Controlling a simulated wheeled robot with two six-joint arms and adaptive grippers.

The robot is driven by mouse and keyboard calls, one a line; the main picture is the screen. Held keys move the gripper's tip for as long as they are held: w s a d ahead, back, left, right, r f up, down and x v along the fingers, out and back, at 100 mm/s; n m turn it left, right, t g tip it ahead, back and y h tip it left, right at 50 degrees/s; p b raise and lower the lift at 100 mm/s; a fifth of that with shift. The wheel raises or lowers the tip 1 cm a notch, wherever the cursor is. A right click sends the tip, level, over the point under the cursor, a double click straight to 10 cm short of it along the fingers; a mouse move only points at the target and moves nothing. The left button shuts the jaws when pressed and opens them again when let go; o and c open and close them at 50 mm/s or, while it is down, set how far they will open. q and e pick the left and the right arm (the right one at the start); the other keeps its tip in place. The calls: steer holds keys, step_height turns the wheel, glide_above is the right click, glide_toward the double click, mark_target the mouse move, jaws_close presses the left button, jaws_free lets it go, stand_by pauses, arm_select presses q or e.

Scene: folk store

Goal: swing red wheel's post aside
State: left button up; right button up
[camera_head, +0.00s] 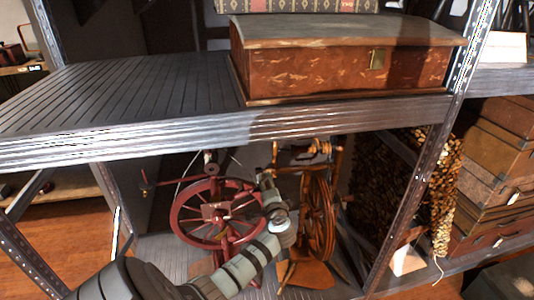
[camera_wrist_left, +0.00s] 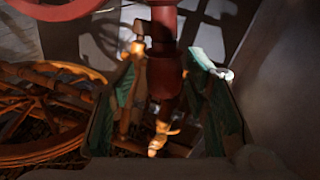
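The red spinning wheel (camera_head: 174,222) stands on the lower shelf in the head view, with its red post and spindle parts (camera_head: 211,168) rising above the rim. In the left wrist view a dark red post (camera_wrist_left: 164,75) runs down the middle, close to the camera. My left gripper (camera_head: 268,184) reaches in between the red wheel and the brown one, at the red wheel's right edge. In the wrist view its two greenish fingers (camera_wrist_left: 166,95) stand wide apart, with the post showing between them. I cannot tell whether they touch it. My right gripper is not in view.
A brown spinning wheel (camera_head: 318,215) stands close on the right of my left gripper. The upper shelf edge (camera_head: 200,137) hangs above, with a wooden chest (camera_head: 320,72) on it. A metal shelf upright (camera_head: 420,170) and stacked boxes (camera_head: 497,165) are on the right.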

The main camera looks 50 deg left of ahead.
arm_select(q)
steer(key=v, duration=1.2)
